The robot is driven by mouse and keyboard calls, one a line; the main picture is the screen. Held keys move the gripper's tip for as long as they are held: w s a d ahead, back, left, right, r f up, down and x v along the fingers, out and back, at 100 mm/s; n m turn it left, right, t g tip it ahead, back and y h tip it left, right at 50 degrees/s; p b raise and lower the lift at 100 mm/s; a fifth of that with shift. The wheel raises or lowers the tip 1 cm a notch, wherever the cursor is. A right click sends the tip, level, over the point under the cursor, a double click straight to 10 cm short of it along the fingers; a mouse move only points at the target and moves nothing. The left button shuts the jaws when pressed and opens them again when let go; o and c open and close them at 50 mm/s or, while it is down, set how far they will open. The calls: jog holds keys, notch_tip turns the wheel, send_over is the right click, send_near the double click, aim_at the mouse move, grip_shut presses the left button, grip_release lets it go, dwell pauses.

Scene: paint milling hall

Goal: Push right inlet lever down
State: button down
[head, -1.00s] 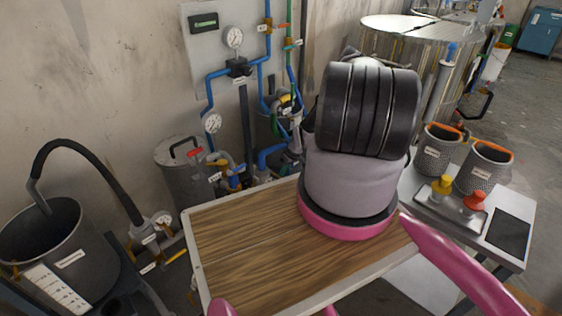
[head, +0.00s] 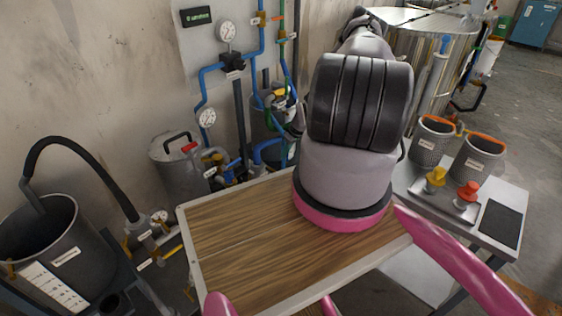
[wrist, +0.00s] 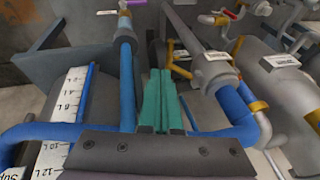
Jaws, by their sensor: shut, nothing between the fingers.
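My gripper (wrist: 159,118) has teal fingers pressed together in the wrist view, with nothing between them. It hangs among blue pipes and metal fittings, and I cannot tell whether it touches any. A thin yellow-orange handle (wrist: 181,62) is ahead and a little right of the fingertips, beside a grey labelled pipe. A purple-and-orange handle (wrist: 128,4) is at the top edge. The labels are too small to read, so I cannot tell which handle is the right inlet lever. In the head view my arm hides much of the pipework, and I cannot make out the gripper clearly.
In the head view, a wooden tabletop (head: 235,235) lies below my arm. A dark bucket (head: 75,270) is left. A cart (head: 470,225) is right.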

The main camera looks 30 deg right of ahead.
notch_tip(320, 180, up, 6)
jog(key=n, duration=0.1)
jog(key=s+x, duration=0.1)
jog(key=x, duration=1.2)
jog(key=shift+s+d+f, duration=0.2)
jog(key=shift+s+f, duration=0.05)
jog(key=shift+s, duration=0.05)
